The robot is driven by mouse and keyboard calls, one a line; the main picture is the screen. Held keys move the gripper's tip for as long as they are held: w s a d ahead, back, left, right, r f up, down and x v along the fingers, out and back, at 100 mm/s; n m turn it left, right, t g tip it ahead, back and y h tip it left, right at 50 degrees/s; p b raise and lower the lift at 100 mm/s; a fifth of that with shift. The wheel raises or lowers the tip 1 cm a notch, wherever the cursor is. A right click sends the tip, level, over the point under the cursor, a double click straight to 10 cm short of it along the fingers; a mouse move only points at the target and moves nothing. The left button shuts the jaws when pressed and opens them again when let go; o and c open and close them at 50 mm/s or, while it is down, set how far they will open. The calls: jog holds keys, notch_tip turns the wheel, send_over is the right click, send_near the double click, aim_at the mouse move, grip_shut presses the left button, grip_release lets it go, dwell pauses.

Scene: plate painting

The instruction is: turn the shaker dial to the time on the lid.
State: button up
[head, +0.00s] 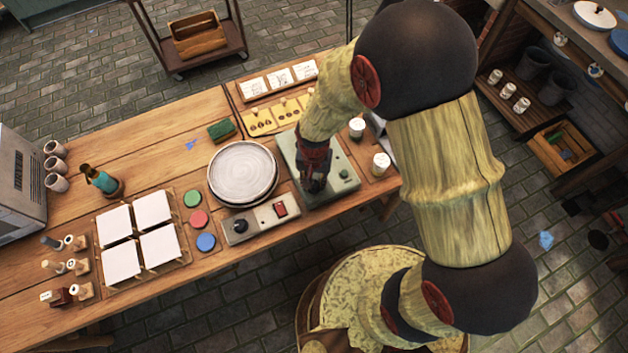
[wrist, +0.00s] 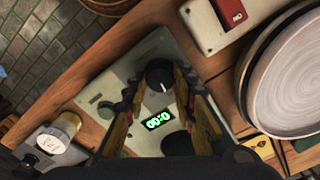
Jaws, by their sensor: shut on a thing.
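The shaker (head: 346,176) is a pale grey-green box near the right end of the workbench. It also fills the middle of the wrist view (wrist: 120,85). Its black round dial (wrist: 159,71) has a white pointer mark on the side toward the display. My gripper (wrist: 157,80) is shut on the dial, one finger on each side; in the head view my gripper (head: 314,182) hides the dial. The green display (wrist: 158,120) seems to read 00:0, its end unclear. A jar with a pale lid (wrist: 50,141) stands beside the shaker; its lid marking is too small to read.
A stack of pale plates (head: 243,173) and a panel with a knob and red switch (head: 281,209) lie left of the shaker. White-lidded jars (head: 381,162) (head: 357,127) stand to its right. Label cards (head: 279,80) lie behind. The bench edge is close in front.

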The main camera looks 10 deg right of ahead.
aim_at(314, 185)
dwell(0.4)
jog(key=o, duration=1)
jog(key=shift+o, duration=0.8)
jog(key=shift+r, duration=0.15)
notch_tip(314, 185, up, 12)
